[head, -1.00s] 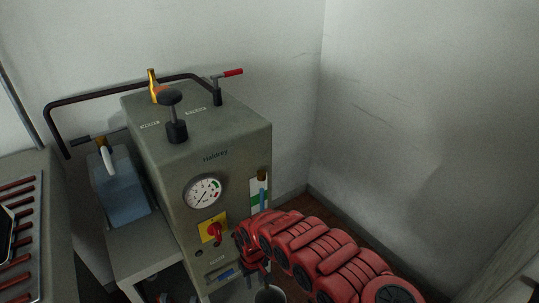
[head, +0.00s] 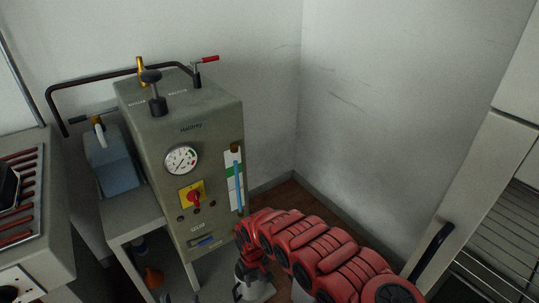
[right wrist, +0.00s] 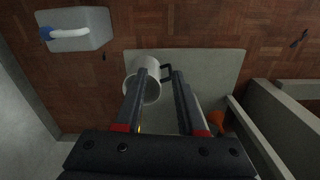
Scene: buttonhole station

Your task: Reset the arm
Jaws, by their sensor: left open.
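My right arm (head: 310,250) is red and jointed and reaches in from the lower right in the head view. Its gripper (head: 250,262) is beside the machine's front, above a white mug (head: 262,291). In the right wrist view the right gripper (right wrist: 159,72) has its two dark fingers spread apart. The mug (right wrist: 150,87) appears beyond them, its dark handle seen in the gap; I see no grip on it.
A grey machine (head: 215,120) with a gauge (head: 181,160) and red knob stands at the left. A blue-grey box (head: 112,165) is beside it, and a rack (head: 22,200) is at far left. A cabinet (head: 470,190) stands at right. The corner floor (head: 285,200) is clear.

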